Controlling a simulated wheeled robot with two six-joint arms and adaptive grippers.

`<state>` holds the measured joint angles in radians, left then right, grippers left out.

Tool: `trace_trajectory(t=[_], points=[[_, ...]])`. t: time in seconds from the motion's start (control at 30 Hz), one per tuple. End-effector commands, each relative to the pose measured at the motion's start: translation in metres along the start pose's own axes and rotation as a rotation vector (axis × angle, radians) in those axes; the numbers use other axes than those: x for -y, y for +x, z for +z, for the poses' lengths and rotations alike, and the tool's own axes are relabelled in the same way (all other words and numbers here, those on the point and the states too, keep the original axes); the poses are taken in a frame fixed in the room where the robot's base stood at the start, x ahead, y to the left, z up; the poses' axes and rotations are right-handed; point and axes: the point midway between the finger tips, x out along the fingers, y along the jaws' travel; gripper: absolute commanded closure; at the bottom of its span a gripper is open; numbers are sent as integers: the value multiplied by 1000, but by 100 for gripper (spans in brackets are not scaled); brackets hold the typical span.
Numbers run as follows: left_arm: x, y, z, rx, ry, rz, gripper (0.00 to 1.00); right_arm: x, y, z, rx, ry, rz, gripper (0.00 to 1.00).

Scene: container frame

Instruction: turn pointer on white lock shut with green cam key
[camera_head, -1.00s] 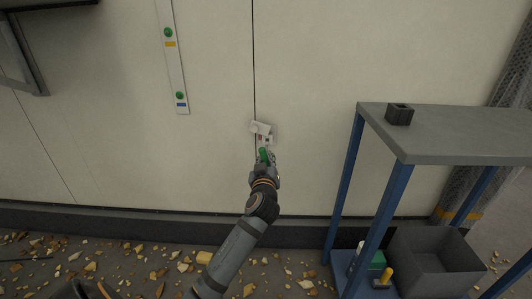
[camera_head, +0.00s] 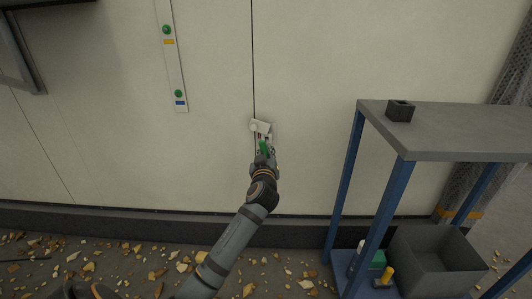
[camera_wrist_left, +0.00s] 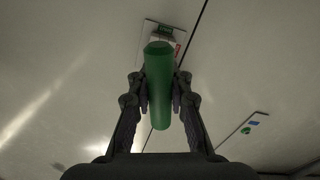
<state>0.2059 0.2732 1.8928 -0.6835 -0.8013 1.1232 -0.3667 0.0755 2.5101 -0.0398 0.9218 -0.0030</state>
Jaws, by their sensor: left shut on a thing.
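The white lock (camera_head: 261,127) is mounted on the pale wall beside a dark vertical seam. It has a small red mark on its face. My left gripper (camera_head: 264,153) is just below the lock, shut on the green cam key (camera_head: 264,146). In the left wrist view the key (camera_wrist_left: 160,85) is a green cylinder between the two fingers, its far end in front of the lock plate (camera_wrist_left: 152,28). The key hides the pointer, and I cannot tell whether it touches the lock. My right gripper is not in view.
A white strip (camera_head: 173,70) with green knobs and yellow and blue labels is on the wall at left. A blue-legged shelf (camera_head: 450,148) with a dark square holder (camera_head: 400,110) stands at right. A grey bin (camera_head: 440,262) is below. Leaves litter the floor.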

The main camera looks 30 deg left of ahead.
Motion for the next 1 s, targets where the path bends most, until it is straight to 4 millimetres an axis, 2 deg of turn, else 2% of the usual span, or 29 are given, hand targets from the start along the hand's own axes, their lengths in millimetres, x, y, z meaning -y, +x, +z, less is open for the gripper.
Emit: trace_trajectory(t=[1.0], points=[[0, 14, 0, -1, 0, 1, 100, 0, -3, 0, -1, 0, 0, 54]])
